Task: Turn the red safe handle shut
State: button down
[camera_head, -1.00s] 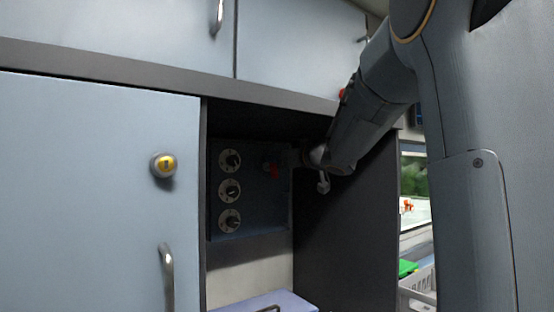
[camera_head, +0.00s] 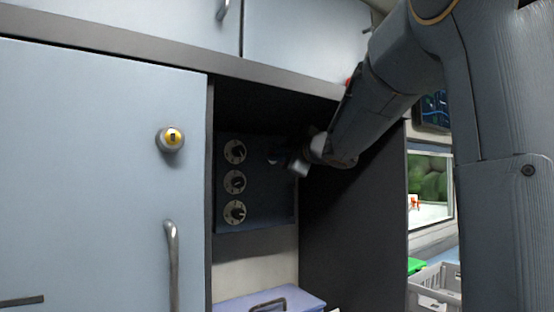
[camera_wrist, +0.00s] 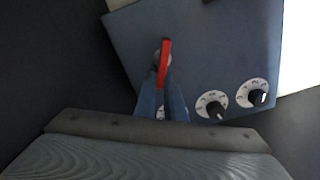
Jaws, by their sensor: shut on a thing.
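The safe (camera_head: 263,208) is a dark blue panel set in a dark recess, with several round dials on its left side in the head view. The red safe handle (camera_wrist: 164,62) shows in the wrist view as a narrow red bar on the blue panel (camera_wrist: 128,42). In the head view the handle is hidden behind my gripper and wrist. My gripper (camera_wrist: 162,88) is shut on the handle, with its blue fingers on either side of the handle's lower part. In the head view my gripper (camera_head: 298,163) reaches into the recess from the right.
A light blue cabinet door (camera_head: 90,190) with a yellow-centred knob (camera_head: 171,139) stands left of the recess. A blue-purple case (camera_head: 290,299) lies below the safe. The dark recess side wall (camera_head: 350,230) is close to my arm on the right. A grey crate (camera_head: 434,287) stands farther right.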

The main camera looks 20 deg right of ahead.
jog(key=n+b, duration=0.1)
jog(key=n, duration=0.1)
jog(key=f+n+b, duration=0.1)
jog(key=n+b, duration=0.1)
jog(key=n, duration=0.1)
jog(key=shift+a+f, duration=0.1)
jog(key=shift+a, duration=0.05)
jog(key=shift+n+b, duration=0.3)
dwell(0.3)
jog(key=c, duration=1.8)
grip_release()
jog(key=shift+c, duration=0.2)
jog(key=s+d, duration=0.1)
jog(key=s, duration=0.6)
jog(key=shift+s+d+b, duration=0.25)
jog(key=shift+s+b, duration=0.15)
